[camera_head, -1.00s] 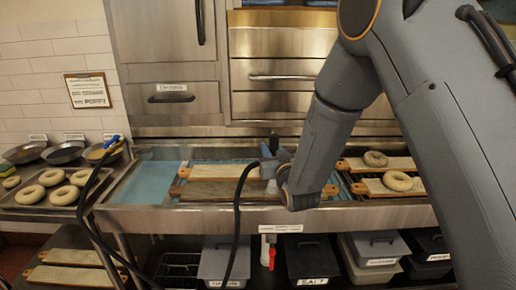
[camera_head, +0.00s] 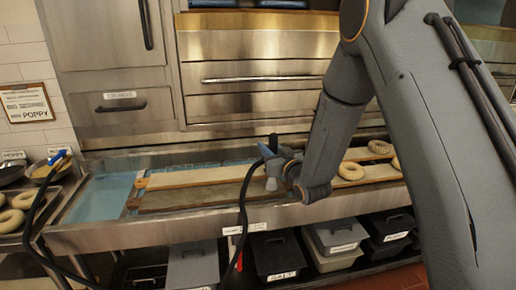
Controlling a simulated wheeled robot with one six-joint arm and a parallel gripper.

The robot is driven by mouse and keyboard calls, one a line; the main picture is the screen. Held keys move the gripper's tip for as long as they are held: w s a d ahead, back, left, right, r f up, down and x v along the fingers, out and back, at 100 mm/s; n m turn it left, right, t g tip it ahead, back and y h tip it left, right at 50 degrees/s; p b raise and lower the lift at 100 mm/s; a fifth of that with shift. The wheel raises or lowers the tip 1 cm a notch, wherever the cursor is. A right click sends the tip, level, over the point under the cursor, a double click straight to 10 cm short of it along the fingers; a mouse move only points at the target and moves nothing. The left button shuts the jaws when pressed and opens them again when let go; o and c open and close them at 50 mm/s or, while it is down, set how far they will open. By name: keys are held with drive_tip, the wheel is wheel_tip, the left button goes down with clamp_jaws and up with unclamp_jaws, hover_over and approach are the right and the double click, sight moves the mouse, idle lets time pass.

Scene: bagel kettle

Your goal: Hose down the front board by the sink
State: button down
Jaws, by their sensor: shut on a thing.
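The front board (camera_head: 195,198) lies in the sink (camera_head: 100,226), a long board with a dark grey-brown face. A paler board (camera_head: 205,177) lies just behind it. My gripper (camera_head: 283,163) is shut on a sprayer (camera_head: 271,184) with a blue part on top and a pale nozzle facing down. It hangs above the right part of the two boards, apart from them as far as I can tell. A black hose (camera_head: 243,205) runs down from it past the sink's front. My arm hides the boards' right ends. No water jet is visible.
Boards with bagels (camera_head: 351,171) lie at the right of the sink. Bowls, bagels (camera_head: 11,220) and a blue hose fitting (camera_head: 57,157) are at the left. Lidded bins (camera_head: 275,257) stand below. Steel drawers (camera_head: 250,75) rise behind. Blue water (camera_head: 98,197) shows at the sink's left.

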drive_tip(key=s+a+b, duration=0.1)
drive_tip(key=s+a, duration=0.4)
drive_tip(key=a, duration=1.4)
drive_tip(key=s+a+b, duration=0.2)
drive_tip(key=s+a, duration=0.4)
drive_tip(key=a, duration=1.4)
drive_tip(key=s+a+b, duration=0.1)
drive_tip(key=s+a, duration=0.5)
drive_tip(key=a, duration=1.4)
drive_tip(key=shift+b, duration=0.35)
drive_tip(key=shift+w, duration=0.1)
